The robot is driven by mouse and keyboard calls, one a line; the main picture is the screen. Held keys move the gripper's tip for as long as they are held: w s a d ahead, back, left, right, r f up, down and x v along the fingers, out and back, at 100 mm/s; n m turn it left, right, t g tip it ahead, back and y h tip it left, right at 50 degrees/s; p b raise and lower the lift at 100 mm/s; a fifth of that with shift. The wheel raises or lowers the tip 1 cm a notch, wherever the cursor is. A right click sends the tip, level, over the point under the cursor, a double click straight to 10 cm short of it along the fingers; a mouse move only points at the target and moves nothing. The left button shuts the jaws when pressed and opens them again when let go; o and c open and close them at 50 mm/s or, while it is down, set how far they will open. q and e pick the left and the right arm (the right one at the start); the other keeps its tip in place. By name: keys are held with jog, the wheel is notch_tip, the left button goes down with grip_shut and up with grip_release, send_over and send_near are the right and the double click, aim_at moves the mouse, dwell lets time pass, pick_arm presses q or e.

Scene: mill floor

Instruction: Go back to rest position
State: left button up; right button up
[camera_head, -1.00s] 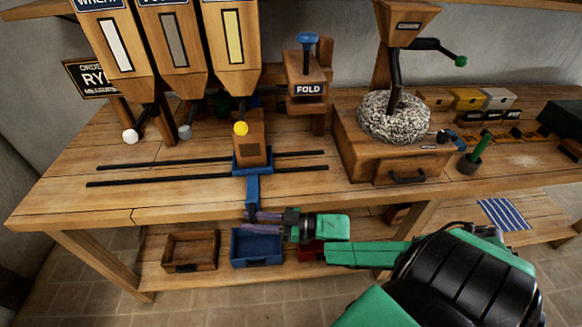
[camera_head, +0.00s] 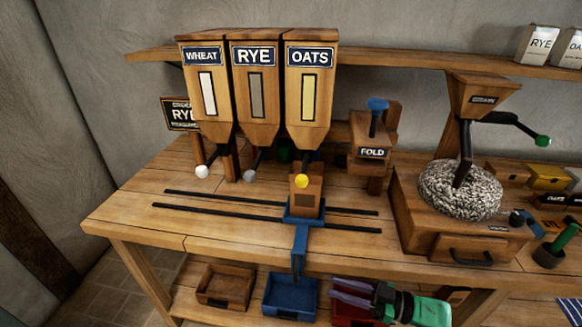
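My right gripper (camera_head: 334,290) shows at the bottom, pointing left, with its two dark purple-grey fingers apart and nothing seen between them. It is to the right of the blue handle (camera_head: 299,248) that hangs over the bench's front edge, apart from it in the picture. It partly covers a red bin (camera_head: 345,318) on the lower shelf. My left gripper is not in view.
A workbench (camera_head: 140,205) carries the wheat, rye and oats hoppers (camera_head: 255,95), a cart (camera_head: 306,196) on rails, a fold press (camera_head: 373,150) and a grinder (camera_head: 461,190). Brown (camera_head: 226,288) and blue (camera_head: 290,297) bins sit below. Floor shows at lower left.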

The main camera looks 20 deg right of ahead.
jog(key=s+d+f+m+g+h, duration=0.15)
jog(key=d+f+h, duration=0.25)
jog(key=f, duration=0.4)
jog(key=s+d+f+m+h, duration=0.15)
jog(key=d+f+h, duration=0.25)
jog(key=f, duration=0.4)
jog(key=s+d+f+m+g+h, duration=0.1)
jog(key=d+f+m+h, duration=0.2)
jog(key=f, duration=0.5)
jog(key=s+a+f+g+h, duration=0.1)
jog(key=s+a+f+g, duration=0.3)
jog(key=s+a+f, duration=0.2)
jog(key=s+a+f+g+h, duration=0.1)
jog(key=s+a+f+g, duration=0.4)
jog(key=s+f, duration=0.6)
jog(key=s, duration=0.3)
jog(key=shift+s+a+m, duration=0.3)
jog(key=shift+s+a, duration=0.05)
